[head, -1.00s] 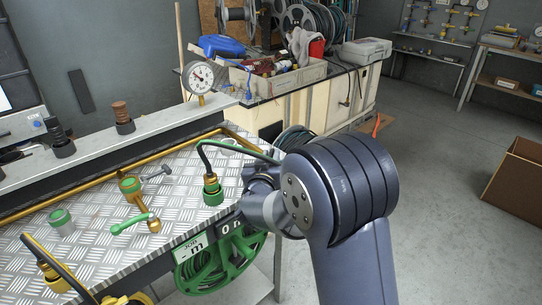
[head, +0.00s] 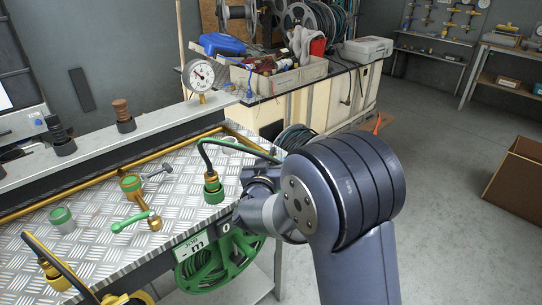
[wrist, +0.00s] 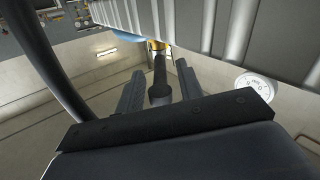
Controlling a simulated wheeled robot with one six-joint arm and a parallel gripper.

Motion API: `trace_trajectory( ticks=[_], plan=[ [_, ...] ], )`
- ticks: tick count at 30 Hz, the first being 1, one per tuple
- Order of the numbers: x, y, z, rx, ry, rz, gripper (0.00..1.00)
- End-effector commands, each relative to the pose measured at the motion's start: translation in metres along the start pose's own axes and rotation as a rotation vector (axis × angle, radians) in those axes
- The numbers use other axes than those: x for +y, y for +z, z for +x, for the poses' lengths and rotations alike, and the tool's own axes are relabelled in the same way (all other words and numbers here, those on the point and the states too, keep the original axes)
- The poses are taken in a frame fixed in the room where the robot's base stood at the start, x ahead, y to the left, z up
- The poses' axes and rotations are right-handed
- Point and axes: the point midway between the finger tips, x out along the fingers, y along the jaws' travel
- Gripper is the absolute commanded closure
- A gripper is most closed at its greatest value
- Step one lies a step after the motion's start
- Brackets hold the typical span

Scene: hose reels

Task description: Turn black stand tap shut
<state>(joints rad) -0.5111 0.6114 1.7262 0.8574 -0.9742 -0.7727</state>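In the wrist view, my gripper (wrist: 160,85) is open, with its two dark fingers apart. A dark lever with a rounded near end, seemingly the black tap handle (wrist: 160,88), lies between the fingers, with gaps visible on both sides. A small brass part (wrist: 158,45) shows beyond it. In the head view, my gripper and whatever is in front of it are hidden behind my arm.
A green hose reel (head: 215,268) hangs at the bench front, close to my arm. A dark hose with a green connector (head: 213,188) runs behind my wrist. A pressure gauge (head: 198,75) stands at the bench's back. Open floor (head: 450,210) lies to the right.

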Motion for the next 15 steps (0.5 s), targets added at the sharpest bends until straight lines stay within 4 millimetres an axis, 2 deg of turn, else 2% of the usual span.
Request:
trace_trajectory(
  ticks=[3, 9, 15],
  plan=[
    [-0.002, -0.001, -0.026, 0.002, -0.005, 0.000, 0.65],
    [-0.001, -0.001, -0.065, 0.002, -0.003, 0.000, 0.65],
    [-0.001, -0.001, -0.086, 0.003, -0.001, 0.001, 0.65]
  ],
)
